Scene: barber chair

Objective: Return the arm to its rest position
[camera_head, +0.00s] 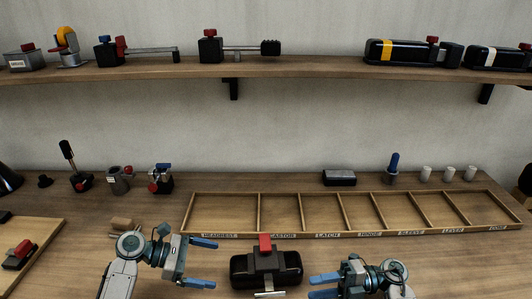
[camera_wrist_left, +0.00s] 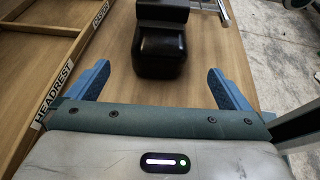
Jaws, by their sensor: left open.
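My left gripper (camera_head: 206,263) is open and empty above the front of the bench, left of a black padded part (camera_head: 266,268) with a red block on top and a metal bar at its front. The left wrist view shows my left gripper (camera_wrist_left: 160,88) with its blue fingers wide apart; the black part (camera_wrist_left: 160,50) lies ahead between them, with no visible grip on it. My right gripper (camera_head: 322,286) is at the bottom, right of the black part; its blue fingers look apart, with nothing seen between them.
An empty divided wooden tray (camera_head: 228,236) with labelled compartments lies behind the grippers. A wooden board (camera_head: 40,237) with a red-topped part is at the left. Small parts stand along the bench's back. A shelf (camera_head: 300,68) above holds several tools.

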